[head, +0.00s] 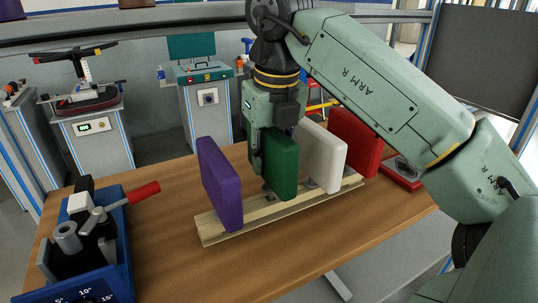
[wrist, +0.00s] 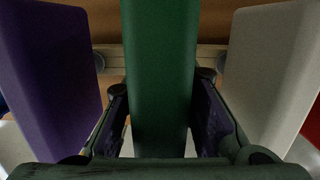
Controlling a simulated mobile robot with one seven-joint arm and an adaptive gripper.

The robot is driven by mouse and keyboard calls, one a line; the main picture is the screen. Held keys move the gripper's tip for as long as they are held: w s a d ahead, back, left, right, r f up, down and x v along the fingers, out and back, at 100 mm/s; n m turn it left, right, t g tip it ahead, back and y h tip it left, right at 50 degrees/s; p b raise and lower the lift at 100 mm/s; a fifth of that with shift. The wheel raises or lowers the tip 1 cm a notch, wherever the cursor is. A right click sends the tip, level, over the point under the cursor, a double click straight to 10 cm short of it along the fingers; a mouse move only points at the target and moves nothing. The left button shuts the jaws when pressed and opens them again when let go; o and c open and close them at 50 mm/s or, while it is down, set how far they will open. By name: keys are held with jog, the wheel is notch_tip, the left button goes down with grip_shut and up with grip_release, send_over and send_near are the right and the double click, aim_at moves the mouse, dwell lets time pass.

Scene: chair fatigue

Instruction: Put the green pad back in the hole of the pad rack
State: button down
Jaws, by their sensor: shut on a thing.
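The green pad (head: 281,165) is upright in my gripper (head: 271,148), over the wooden pad rack (head: 213,231) between the purple and white pads. In the wrist view the green pad (wrist: 160,75) runs between the two fingers of my gripper (wrist: 160,110), which are shut on it. The rack (wrist: 112,60) shows behind it there. A dark fitting shows at the rack near the pad's lower left edge. The hole under the green pad is hidden, and I cannot tell whether the pad's lower end is in it.
The purple pad (head: 220,183) stands close on the left, the white pad (head: 321,156) close on the right, and the red pad (head: 355,141) beyond it. A blue clamp device (head: 82,240) is at the table's left. The table (head: 165,245) in front is clear.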

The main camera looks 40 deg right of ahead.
jog(key=shift+f+b, duration=0.85)
jog(key=shift+f, duration=0.35)
jog(key=c, duration=1.2)
grip_release()
jog(key=shift+r, duration=0.1)
jog(key=shift+c, duration=0.2)
